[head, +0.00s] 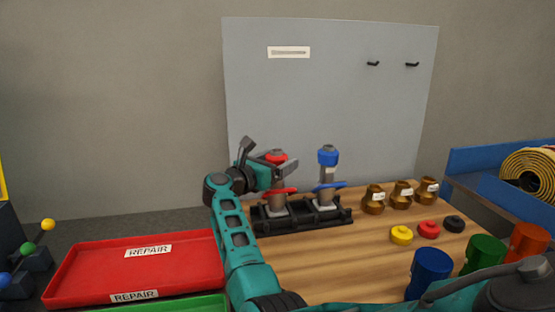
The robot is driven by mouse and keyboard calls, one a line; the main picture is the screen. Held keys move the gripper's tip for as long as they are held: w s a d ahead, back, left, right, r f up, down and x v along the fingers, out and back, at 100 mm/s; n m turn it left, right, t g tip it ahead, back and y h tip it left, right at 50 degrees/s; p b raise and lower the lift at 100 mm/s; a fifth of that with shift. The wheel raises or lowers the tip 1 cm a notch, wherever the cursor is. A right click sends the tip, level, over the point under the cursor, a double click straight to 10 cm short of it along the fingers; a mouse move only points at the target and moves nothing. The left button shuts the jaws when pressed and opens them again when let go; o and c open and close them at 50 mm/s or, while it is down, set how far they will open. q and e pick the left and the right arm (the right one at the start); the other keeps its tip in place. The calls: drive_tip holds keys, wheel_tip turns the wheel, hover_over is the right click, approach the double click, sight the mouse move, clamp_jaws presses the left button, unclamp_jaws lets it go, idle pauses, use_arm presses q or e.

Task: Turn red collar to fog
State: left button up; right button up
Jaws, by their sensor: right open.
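The nozzle with the red collar (276,157) stands upright on the left side of a black rack (300,219). A red lever (279,191) sticks out lower on the same nozzle. My right gripper (272,163) is open at the red collar, coming from the left, with its fingers beside or around it; I cannot tell whether they touch. Part of the nozzle body is hidden by the gripper. Any setting marks on the collar are too small to read. My left gripper is not in view.
A blue-collared nozzle (327,157) stands just right in the same rack. Several brass fittings (373,202) and coloured discs (401,235) sit to the right on the wooden table (320,267). Coloured cylinders (430,272) stand at front right. A red repair tray (85,270) lies left.

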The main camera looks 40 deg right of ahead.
drive_tip(key=shift+d, duration=0.3)
drive_tip(key=shift+c, duration=0.5)
drive_tip(key=c, duration=0.9)
drive_tip(key=shift+o, duration=0.2)
